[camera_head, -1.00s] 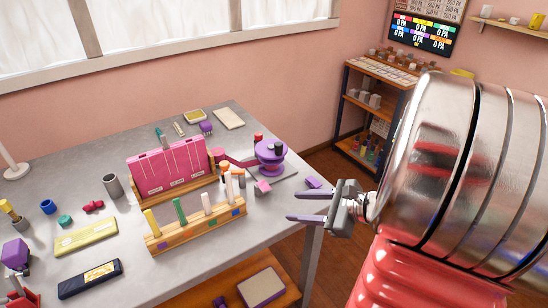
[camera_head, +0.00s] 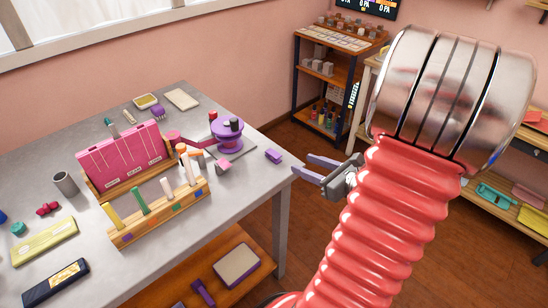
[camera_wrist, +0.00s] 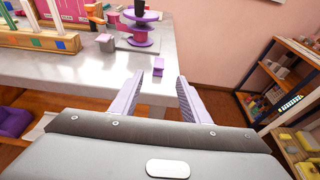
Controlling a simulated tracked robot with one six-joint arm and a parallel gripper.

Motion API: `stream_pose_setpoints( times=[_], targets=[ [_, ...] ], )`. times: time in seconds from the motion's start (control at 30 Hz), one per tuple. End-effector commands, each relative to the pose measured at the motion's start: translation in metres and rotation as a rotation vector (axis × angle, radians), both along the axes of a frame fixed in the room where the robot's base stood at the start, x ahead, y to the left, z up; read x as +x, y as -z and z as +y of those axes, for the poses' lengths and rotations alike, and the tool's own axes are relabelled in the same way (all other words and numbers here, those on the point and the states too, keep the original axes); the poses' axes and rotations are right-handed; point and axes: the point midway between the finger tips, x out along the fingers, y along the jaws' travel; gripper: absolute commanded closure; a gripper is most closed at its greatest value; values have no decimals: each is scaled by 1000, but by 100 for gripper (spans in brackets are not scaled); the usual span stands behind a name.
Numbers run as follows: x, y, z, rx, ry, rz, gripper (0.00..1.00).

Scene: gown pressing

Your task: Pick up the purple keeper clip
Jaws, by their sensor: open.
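A small purple block (camera_head: 273,156), which looks like the keeper clip, lies on the grey table (camera_head: 262,183) close to its right edge. My gripper (camera_head: 302,165) is open and empty, just right of the clip and off the table edge. Its two purple fingers point toward the clip. In the wrist view the clip (camera_wrist: 159,66) shows ahead between the fingertips (camera_wrist: 160,78), apart from them. No contact is visible.
A purple round stand (camera_head: 228,135) sits left of the clip. A wooden rack (camera_head: 165,222) of coloured sticks and a pink holder (camera_head: 125,158) are farther left. A purple brush-like item (camera_head: 158,111) lies behind. A wooden shelf unit (camera_head: 325,80) stands at the back right.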

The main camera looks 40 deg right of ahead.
Motion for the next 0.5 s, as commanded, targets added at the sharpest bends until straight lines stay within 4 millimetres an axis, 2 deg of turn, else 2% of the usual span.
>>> stream_pose_setpoints(
  times=[0.5],
  targets=[
    [54, 18, 3, 1, -3, 1, 58]
  ],
)
